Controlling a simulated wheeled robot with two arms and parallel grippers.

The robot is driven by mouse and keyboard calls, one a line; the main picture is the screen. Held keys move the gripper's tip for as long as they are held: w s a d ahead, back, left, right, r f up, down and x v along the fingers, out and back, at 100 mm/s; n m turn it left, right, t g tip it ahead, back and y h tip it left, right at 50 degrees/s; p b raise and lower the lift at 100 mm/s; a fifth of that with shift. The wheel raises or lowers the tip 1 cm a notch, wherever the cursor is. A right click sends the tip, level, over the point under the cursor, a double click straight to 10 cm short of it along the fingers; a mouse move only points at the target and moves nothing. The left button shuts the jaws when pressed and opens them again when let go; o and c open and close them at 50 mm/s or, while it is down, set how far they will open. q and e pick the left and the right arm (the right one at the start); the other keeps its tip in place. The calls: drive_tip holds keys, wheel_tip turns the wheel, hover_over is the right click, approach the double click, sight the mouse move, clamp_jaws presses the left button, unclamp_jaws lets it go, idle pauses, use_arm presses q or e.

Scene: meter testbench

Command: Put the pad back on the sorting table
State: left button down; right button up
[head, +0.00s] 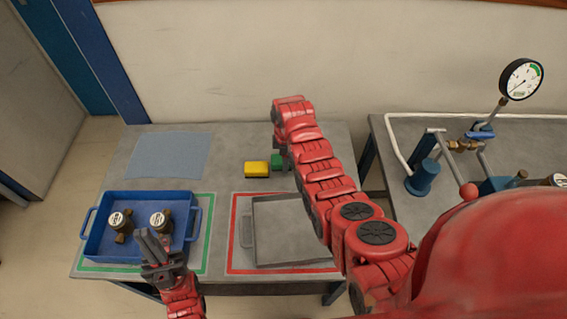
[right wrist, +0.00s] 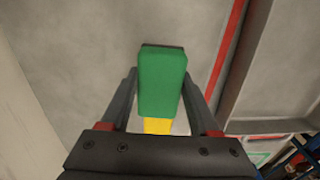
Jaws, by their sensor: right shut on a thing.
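A green pad (head: 277,161) is at the back middle of the grey sorting table (head: 225,150). My right gripper (head: 284,158) reaches down over it, and the arm hides part of both. In the right wrist view the green pad (right wrist: 162,82) is between the two fingers, which are shut on it. I cannot tell whether the pad touches the table. A yellow block (head: 256,169) lies just left of the pad; a strip of yellow (right wrist: 157,126) shows by the pad in the wrist view. My left gripper (head: 149,243) is over the blue tray's front edge, its fingers close together.
The blue tray (head: 93,246) holds two small meters (head: 121,224) inside a green outline. A grey tray (head: 285,262) sits inside a red outline to the right. A blue mat (head: 168,155) lies at the back left. A second bench with a gauge (head: 521,79) stands at the right.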

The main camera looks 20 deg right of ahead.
drive_tip(key=shift+f, duration=1.6)
drive_tip(key=shift+f, duration=0.15)
drive_tip(key=o, duration=1.3)
